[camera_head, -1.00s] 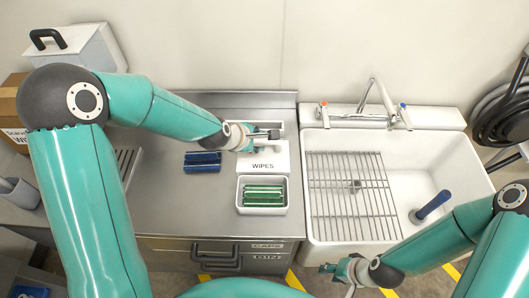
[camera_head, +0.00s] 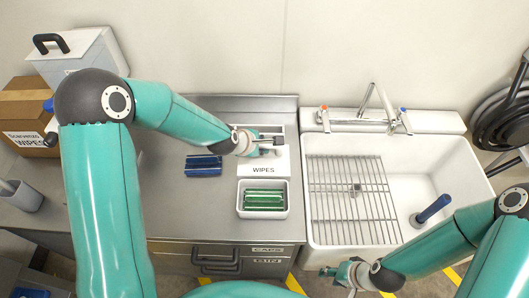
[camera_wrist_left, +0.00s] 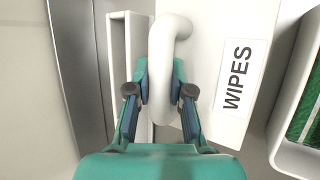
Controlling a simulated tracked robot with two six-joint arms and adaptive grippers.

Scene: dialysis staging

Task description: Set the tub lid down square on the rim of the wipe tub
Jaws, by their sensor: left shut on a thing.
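My left gripper (camera_head: 271,144) is shut on the white loop handle (camera_wrist_left: 166,50) of the tub lid. The lid (camera_wrist_left: 205,60) is a flat white piece; a panel lettered WIPES (camera_head: 263,170) shows on its front side, though I cannot tell if that panel belongs to lid or tub. Behind the lid, a white rim with a dark opening, seemingly the wipe tub (camera_wrist_left: 117,50), shows, so the lid appears offset toward the front. Contact between lid and rim is hidden. My right gripper (camera_head: 341,272) hangs empty in front of the sink; its fingers are too small to read.
A white tray (camera_head: 263,214) of green packs stands just in front of the tub. Blue packs (camera_head: 203,166) lie to the left on the steel counter (camera_head: 190,212). A sink (camera_head: 440,165) with a wire rack is at right. A cardboard box (camera_head: 25,112) stands far left.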

